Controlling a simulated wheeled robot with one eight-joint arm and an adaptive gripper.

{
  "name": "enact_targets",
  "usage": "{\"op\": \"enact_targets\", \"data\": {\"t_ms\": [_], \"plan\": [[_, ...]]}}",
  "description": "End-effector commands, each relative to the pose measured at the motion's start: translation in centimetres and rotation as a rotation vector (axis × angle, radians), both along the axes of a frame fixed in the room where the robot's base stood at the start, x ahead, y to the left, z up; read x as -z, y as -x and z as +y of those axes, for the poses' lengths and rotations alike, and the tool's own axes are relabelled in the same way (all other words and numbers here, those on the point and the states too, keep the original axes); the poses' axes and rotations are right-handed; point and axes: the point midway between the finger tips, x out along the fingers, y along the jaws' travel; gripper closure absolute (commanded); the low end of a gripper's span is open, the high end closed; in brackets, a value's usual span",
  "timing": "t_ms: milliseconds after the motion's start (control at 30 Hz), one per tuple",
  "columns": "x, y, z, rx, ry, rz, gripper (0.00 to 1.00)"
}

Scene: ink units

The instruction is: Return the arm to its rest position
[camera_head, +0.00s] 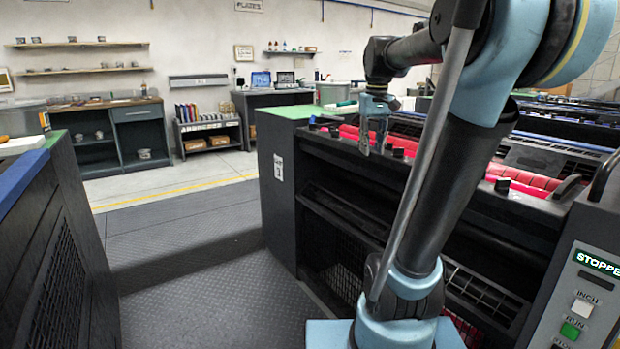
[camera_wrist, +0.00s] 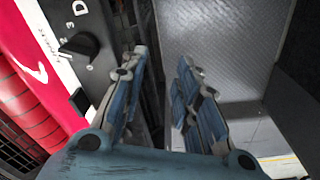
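My gripper (camera_head: 373,146) hangs at the end of my blue and black arm, pointing down near the left end of the press with red rollers (camera_head: 376,137). In the wrist view its two blue-grey fingers (camera_wrist: 163,62) stand apart, with nothing held between them. A dark panel with a black knob and printed marks (camera_wrist: 88,48) lies left of the fingers in that view. The red roller (camera_wrist: 32,75) shows beyond that panel. Grey floor plate (camera_wrist: 225,45) shows below and right of the fingers. Whether any finger touches the press cannot be told.
A control panel reading STOPPED (camera_head: 597,263) stands at the right front. Another dark unit (camera_head: 62,255) stands at the left. The tread-plate aisle (camera_head: 195,285) between the units is clear. Shelves (camera_head: 85,71) and a dark workbench (camera_head: 135,113) line the back wall.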

Motion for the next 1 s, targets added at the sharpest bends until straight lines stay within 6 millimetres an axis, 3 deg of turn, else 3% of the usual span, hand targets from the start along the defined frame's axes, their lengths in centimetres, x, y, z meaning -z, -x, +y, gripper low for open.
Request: {"op": "enact_targets", "data": {"t_ms": [200, 700, 1000], "plan": [[4.8, 5.0, 0.0, 0.039, -0.003, -0.025, 0.71], [17.6, 15.3, 0.0, 0.131, -0.015, -0.081, 0.71], [24.3, 19.5, -0.1, 0.176, -0.023, -0.108, 0.71]]}}
